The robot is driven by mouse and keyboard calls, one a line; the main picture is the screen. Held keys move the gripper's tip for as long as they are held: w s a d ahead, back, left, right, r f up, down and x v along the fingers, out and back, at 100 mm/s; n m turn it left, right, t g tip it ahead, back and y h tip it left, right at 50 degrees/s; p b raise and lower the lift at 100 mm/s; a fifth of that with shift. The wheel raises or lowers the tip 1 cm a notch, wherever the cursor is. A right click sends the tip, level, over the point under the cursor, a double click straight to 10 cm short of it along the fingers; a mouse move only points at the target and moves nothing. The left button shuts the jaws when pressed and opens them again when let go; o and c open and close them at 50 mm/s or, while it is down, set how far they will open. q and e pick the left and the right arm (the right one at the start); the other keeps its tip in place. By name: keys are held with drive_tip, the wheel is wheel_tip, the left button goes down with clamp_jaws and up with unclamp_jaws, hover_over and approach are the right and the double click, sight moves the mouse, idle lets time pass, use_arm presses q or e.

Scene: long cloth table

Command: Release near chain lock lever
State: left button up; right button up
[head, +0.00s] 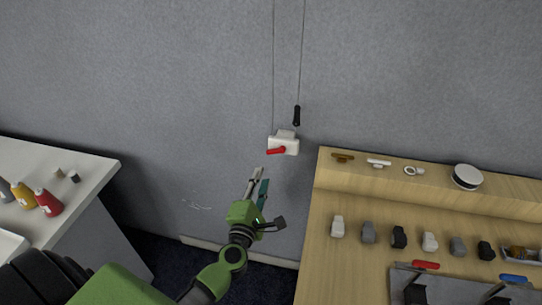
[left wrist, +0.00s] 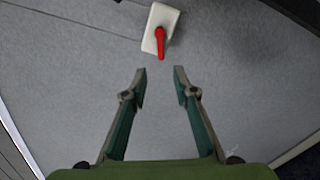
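The chain lock is a small white box (head: 285,145) on the grey wall, with a red lever (head: 275,151) on its front. In the left wrist view the white box (left wrist: 158,22) and red lever (left wrist: 160,42) are just beyond my fingertips, apart from them. My left gripper (head: 259,178) is below and slightly left of the box in the head view. In the left wrist view its two fingers (left wrist: 159,72) are spread with an empty gap between them. My right gripper is not in view.
Two thin chains or cords (head: 301,50) run up the wall from the box, one with a black handle (head: 297,115). A wooden bench (head: 335,255) with several small parts stands on the right. A white table (head: 85,185) with bottles stands on the left. The wall around the gripper is clear.

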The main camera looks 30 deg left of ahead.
sight(271, 153)
use_arm(q)
drive_tip(key=x, duration=1.1)
drive_tip(key=shift+d+f, duration=0.1)
clamp_jaws()
